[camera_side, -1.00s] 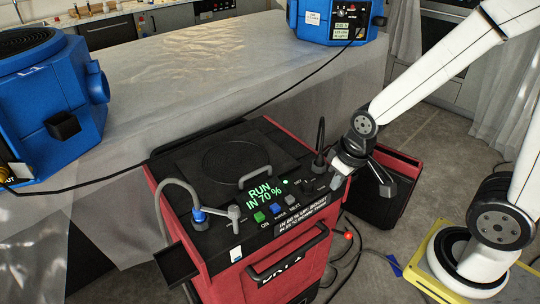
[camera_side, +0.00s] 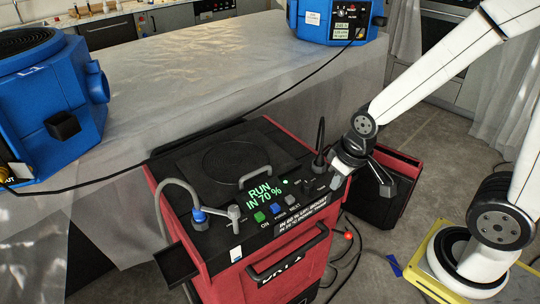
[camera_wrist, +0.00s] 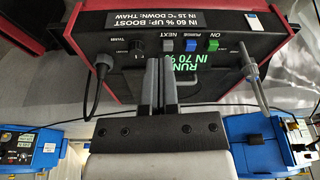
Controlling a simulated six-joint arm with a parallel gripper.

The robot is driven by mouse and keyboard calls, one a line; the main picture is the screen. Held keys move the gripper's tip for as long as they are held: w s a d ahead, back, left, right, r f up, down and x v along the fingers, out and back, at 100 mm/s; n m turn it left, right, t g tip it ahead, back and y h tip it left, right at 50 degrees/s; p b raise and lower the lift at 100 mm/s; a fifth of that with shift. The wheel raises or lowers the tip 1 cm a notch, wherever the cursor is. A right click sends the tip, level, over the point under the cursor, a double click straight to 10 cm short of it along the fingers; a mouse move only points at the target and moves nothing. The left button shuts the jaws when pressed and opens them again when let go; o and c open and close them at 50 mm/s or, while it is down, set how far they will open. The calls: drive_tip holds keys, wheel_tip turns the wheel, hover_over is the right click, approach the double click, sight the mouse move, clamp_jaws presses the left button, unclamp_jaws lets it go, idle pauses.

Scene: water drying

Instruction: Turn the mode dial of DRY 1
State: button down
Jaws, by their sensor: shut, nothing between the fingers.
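The red and black machine (camera_side: 225,235) stands in the middle of the side view, with a green screen (camera_side: 264,191) reading "RUN IN 70 %". I cannot read "DRY 1" on any machine. In the wrist view its panel has a black round dial (camera_wrist: 138,46) beside the NEXT, PURGE and ON buttons (camera_wrist: 190,45). My gripper (camera_wrist: 161,62) is shut and empty, its fingers over the panel just right of the dial and in front of part of the screen. In the side view my gripper (camera_side: 322,183) is at the panel's right end; contact cannot be told.
A grey hose (camera_side: 180,186) and lever (camera_side: 235,214) are left of the screen. A black cable (camera_side: 321,135) rises behind the gripper. A grey handle (camera_side: 254,172) stands on top. Blue machines (camera_side: 60,110) (camera_side: 310,22) stand on the sheet-covered table (camera_side: 190,80).

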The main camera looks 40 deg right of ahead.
drive_tip(key=c, duration=0.6)
unclamp_jaws()
drive_tip(key=shift+w, duration=0.15)
drive_tip(key=o, duration=0.4)
drive_tip(key=shift+w+d, duration=0.15)
drive_tip(key=shift+w, duration=0.1)
drive_tip(key=n+g, duration=0.2)
drive_tip(key=n, duration=0.4)
hover_over(308, 183)
drive_tip(key=f, duration=0.4)
drive_tip(key=shift+s+a+f, duration=0.25)
drive_tip(key=shift+s+f, duration=0.05)
drive_tip(key=shift+w+d+f+n+g, duration=0.25)
drive_tip(key=shift+w+n+g, duration=0.05)
drive_tip(key=shift+f, duration=0.1)
drive_tip(key=shift+f, duration=3.8)
